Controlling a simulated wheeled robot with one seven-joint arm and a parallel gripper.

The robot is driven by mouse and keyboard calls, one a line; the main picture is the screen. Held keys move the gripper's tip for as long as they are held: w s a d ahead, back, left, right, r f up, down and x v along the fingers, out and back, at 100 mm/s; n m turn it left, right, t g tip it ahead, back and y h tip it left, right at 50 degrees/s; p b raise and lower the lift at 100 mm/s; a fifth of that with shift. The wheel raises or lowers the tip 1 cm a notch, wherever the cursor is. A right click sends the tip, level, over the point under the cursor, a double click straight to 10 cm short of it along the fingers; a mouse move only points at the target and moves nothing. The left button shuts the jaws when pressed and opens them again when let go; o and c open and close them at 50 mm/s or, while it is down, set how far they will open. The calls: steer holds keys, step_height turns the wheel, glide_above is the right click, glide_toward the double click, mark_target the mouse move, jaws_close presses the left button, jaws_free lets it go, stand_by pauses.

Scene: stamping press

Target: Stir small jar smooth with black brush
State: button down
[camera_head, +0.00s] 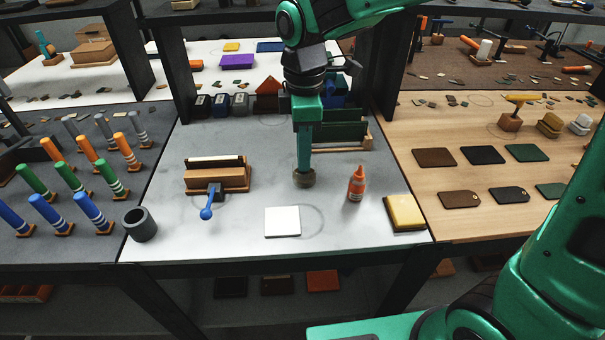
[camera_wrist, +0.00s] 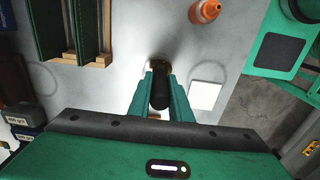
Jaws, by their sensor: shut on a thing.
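My gripper (camera_head: 304,166) points straight down over the middle of the pale bench. In the wrist view, its green fingers are shut on a black, rounded handle (camera_wrist: 160,93), which I take for the black brush. The brush's lower end is hidden. A small, squat, olive-brown jar (camera_head: 304,180) stands directly below the fingertips in the head view. In the wrist view, the jar is mostly hidden behind the handle. I cannot tell whether the brush tip is inside the jar or how smooth its contents are.
An orange bottle (camera_head: 356,187) stands close right of the jar. A white square tile (camera_head: 282,222) lies in front. A yellow pad (camera_head: 405,212) is front right. A wooden holder (camera_head: 217,177) with a blue-handled tool (camera_head: 208,207) and a grey cup (camera_head: 141,226) are left.

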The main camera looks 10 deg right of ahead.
steer(key=shift+w+d, duration=0.1)
steer(key=shift+d, duration=0.25)
steer(key=shift+w, duration=0.3)
steer(key=shift+w+a, duration=0.1)
steer(key=shift+w, duration=0.05)
steer(key=shift+a, duration=0.3)
steer(key=shift+s+a, duration=0.1)
steer(key=shift+s, duration=0.45)
steer(key=shift+d, duration=0.2)
